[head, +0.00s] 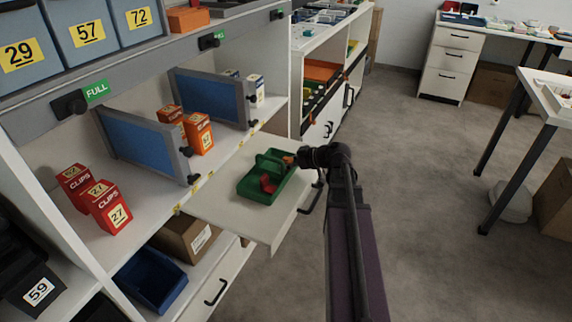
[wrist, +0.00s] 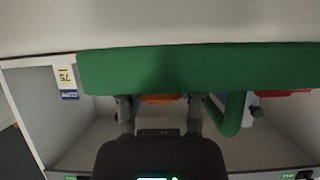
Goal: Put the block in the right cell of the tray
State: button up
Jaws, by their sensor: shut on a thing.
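The green tray (head: 250,188) sits on a white pulled-out board, with an arched green handle (head: 270,158) across it. A red piece (head: 268,185) lies inside it on the near side. My gripper (head: 300,158) is at the tray's right far edge, shut on a small orange block (head: 288,160). In the wrist view my gripper (wrist: 159,103) shows two fingers apart, with orange between them, partly hidden by the green tray wall (wrist: 200,70). The handle (wrist: 232,115) is beside one finger. I cannot tell whether the block touches the tray.
The board (head: 235,220) juts from a shelf unit. Red boxes (head: 110,208), orange boxes (head: 198,133) and blue-panelled dividers (head: 148,140) stand on the shelf behind. A blue bin (head: 150,278) is below. Open grey floor (head: 430,200) lies to the right.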

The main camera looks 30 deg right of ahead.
jog(key=shift+f, duration=0.15)
jog(key=o, duration=0.9)
jog(key=shift+o, duration=0.2)
jog(key=shift+r, duration=0.3)
jog(key=shift+s+d+r+p, duration=0.2)
jog(key=shift+s+p, duration=0.1)
jog(key=shift+p, duration=0.1)
jog(key=p+v, duration=0.5)
jog(key=v, duration=0.6)
